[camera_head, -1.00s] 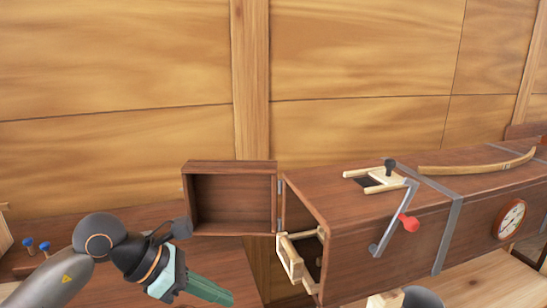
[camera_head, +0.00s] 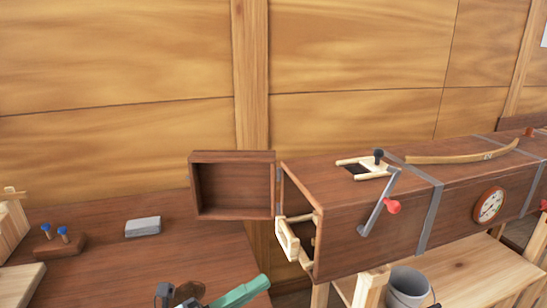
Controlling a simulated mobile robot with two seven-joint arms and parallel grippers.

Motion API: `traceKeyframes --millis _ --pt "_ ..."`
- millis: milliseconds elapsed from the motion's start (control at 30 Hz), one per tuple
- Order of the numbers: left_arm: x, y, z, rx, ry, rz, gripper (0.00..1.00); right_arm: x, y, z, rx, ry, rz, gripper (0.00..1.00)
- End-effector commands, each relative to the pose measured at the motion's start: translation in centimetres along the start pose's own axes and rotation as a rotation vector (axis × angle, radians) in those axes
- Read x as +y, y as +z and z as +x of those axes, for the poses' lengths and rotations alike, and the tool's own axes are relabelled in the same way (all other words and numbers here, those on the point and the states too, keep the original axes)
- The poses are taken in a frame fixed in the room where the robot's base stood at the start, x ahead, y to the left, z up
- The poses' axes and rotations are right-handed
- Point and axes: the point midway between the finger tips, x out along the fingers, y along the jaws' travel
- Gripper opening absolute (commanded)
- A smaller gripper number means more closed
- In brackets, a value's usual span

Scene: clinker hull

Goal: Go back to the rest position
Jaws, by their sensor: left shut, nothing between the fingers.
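Most of my left arm is out of the picture. My right gripper is not in view.
The box's door (camera_head: 235,190) hangs open at its left end. A lever with a red knob (camera_head: 393,207) and a gauge (camera_head: 489,205) are on its front. A grey bucket (camera_head: 408,285) stands below. A grey block (camera_head: 143,227) and blue-topped pegs (camera_head: 63,232) sit on the bench.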

Motion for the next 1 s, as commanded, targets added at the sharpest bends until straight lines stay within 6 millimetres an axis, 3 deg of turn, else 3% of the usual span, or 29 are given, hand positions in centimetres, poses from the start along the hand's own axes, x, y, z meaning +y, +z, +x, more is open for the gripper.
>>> traceKeyframes --millis 133,267,400,500,600,700,800,1000 --pt "4.4 3.0 -4.8 -0.404 -0.024 -0.456 0.0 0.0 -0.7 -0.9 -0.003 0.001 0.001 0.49" --pt "10.7 3.1 -11.5 -0.766 0.0 -0.841 0.0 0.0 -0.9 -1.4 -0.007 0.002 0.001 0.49" --pt "17.1 -0.8 -19.0 -1.109 0.053 -1.192 0.0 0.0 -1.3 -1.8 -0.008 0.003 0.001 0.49" --pt "20.3 -4.7 -23.3 -1.302 0.093 -1.387 0.0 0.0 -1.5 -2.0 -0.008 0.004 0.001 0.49" --pt "22.1 -8.3 -26.3 -1.442 0.127 -1.528 0.0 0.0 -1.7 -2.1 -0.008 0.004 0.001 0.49" --pt "23.1 -10.8 -28.0 -1.529 0.148 -1.616 0.0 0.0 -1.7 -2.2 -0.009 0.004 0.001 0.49" --pt "23.5 -12.0 -28.8 -1.569 0.16 -1.656 0.0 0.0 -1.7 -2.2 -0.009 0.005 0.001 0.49" --pt "23.5 -12.1 -28.9 -1.572 0.161 -1.66 0.0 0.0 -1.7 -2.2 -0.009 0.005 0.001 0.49"
